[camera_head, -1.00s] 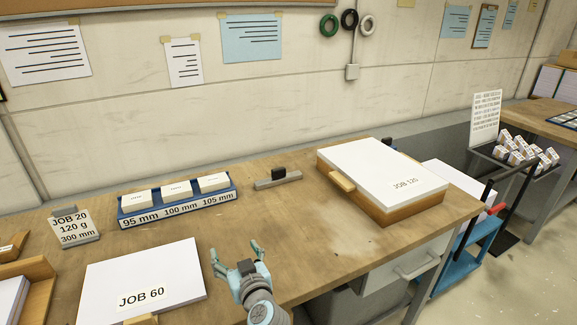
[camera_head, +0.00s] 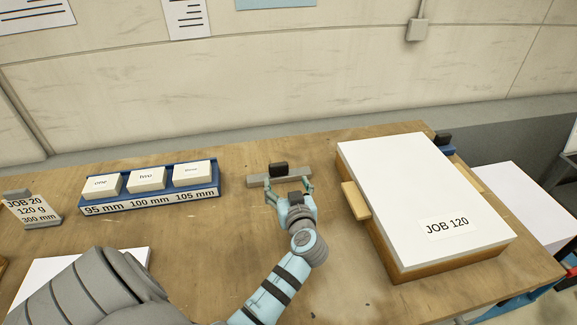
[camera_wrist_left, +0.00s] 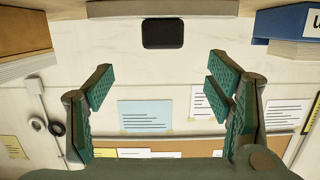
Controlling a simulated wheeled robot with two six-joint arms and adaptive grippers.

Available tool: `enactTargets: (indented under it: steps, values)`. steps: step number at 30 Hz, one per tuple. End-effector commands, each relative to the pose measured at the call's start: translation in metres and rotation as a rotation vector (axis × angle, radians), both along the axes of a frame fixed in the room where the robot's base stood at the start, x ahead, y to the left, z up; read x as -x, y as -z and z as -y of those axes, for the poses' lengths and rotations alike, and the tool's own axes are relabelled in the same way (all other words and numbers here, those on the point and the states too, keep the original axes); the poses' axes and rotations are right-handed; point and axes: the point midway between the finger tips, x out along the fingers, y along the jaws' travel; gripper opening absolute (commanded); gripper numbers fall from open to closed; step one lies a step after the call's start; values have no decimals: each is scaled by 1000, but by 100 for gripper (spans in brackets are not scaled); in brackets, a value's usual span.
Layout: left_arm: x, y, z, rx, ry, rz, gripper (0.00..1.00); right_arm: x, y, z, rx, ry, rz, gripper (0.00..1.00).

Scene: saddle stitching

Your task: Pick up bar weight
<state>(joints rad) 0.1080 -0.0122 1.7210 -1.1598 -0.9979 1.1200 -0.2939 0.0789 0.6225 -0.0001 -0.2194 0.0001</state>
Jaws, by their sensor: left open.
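The bar weight (camera_head: 257,181) is a grey bar with a black block-shaped knob (camera_head: 278,168) on top. It lies on the wooden table toward the back, between the blue tray and the JOB 120 stack. My left gripper (camera_head: 288,185) is open and empty at the bar's near side, its fingers spread. In the left wrist view, which appears upside down, the black knob (camera_wrist_left: 162,33) hangs below the bar (camera_wrist_left: 200,7), beyond the gap between the open fingers (camera_wrist_left: 162,82). Contact with the bar cannot be told. My right gripper is not seen.
A blue tray (camera_head: 207,196) with white blocks and size labels stands to the left. The JOB 120 paper stack (camera_head: 420,190) on a wooden base stands close to the right, with a pale wooden block (camera_head: 355,200) at its side. The wall rises behind the table.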

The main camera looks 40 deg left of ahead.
Motion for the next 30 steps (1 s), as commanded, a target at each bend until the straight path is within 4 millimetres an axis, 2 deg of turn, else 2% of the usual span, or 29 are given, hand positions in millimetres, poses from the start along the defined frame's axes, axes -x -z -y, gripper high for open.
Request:
enactTargets:
  steps: [3,8,17,24,25,30]
  values:
    - [-24,5,-24,-5,3,-3,73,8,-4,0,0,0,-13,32]
    - [-43,14,-44,-1,5,-6,73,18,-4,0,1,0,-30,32]
    - [-73,25,-82,-1,1,-6,73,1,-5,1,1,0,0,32]
    - [-78,26,-87,2,4,-4,73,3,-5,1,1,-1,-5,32]
    - [-78,26,-87,2,4,-4,72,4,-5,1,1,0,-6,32]
    - [-78,26,-86,2,4,-4,45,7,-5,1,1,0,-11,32]
